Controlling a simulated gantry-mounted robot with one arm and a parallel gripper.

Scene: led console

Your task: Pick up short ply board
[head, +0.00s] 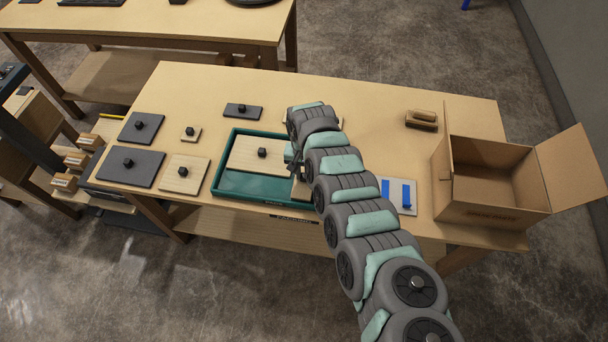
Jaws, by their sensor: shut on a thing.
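My gripper (296,170) is over the right part of the green tray (235,186), mostly hidden by my own arm. It is shut on the short ply board (300,190), a small light board whose edge shows just below the gripper. My arm hides the rest of this board and its knob. I cannot tell whether it is clear of the tray floor. A larger ply board (245,160) with a black knob lies in the tray, left of my gripper.
Dark boards (131,168) and small ply boards (185,174) with black knobs lie left of the tray. A pale plate with blue strips (404,195) lies to the right. An open cardboard box (490,205) stands at the right end. Bare tabletop (380,105) lies behind.

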